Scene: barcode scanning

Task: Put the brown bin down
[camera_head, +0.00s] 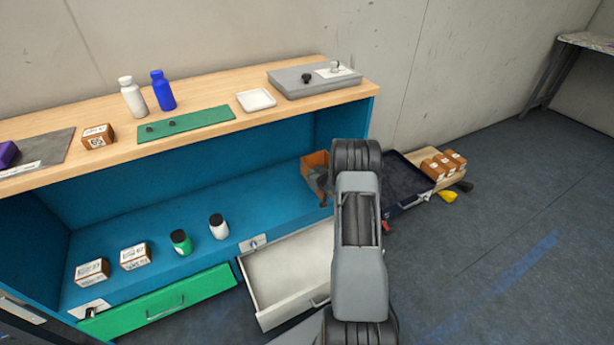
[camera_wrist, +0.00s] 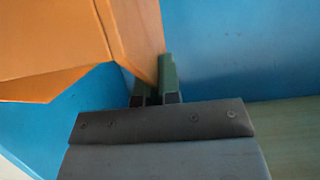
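The brown bin (camera_head: 314,160), orange-brown, is at the right end of the blue shelf compartment, under the wooden top. My arm hides part of it. It also fills the upper left of the wrist view (camera_wrist: 60,45), its edges slanting. My gripper (camera_head: 322,184) is at the bin's near side. In the wrist view my gripper (camera_wrist: 156,82) has its two green fingers close together, with a wall of the bin between them. I cannot tell whether the bin's underside touches the shelf floor.
The blue shelf floor (camera_head: 160,228) has free room in its middle. Bottles and small boxes stand to the left. An open white drawer (camera_head: 290,268) juts out below. A dark open case (camera_head: 405,178) and a board with brown boxes (camera_head: 440,165) lie to the right.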

